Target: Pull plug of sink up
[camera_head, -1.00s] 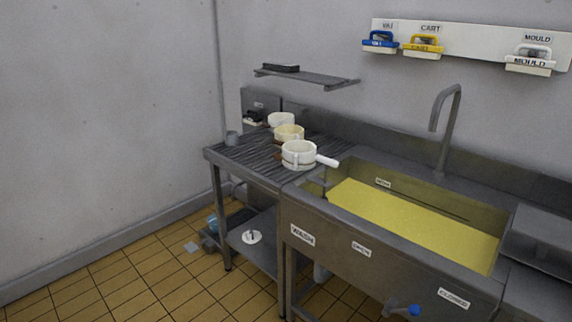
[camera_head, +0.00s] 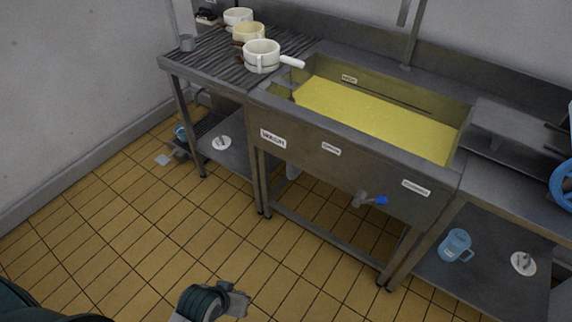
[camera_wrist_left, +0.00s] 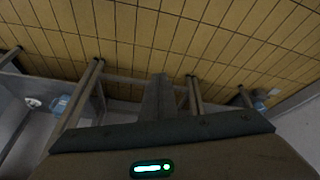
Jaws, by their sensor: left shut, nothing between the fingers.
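The steel sink (camera_head: 385,168) stands against the back wall and holds flat yellow liquid (camera_head: 375,112). A thin upright piece (camera_head: 294,88) shows at the basin's left end; I cannot tell whether it is the plug. No other plug shows above the liquid. My left gripper (camera_head: 238,299) is low at the bottom of the head view, over the floor and well apart from the sink. It is shut and empty. Its dark jaw part (camera_wrist_left: 158,100) shows in the left wrist view. My right gripper is out of view.
A ribbed drainboard table (camera_head: 205,58) with several pots adjoins the sink's left. A steel table with a lower shelf (camera_head: 470,285) holding a blue jug (camera_head: 455,245) stands at right. The tiled floor (camera_head: 130,230) before the sink is clear.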

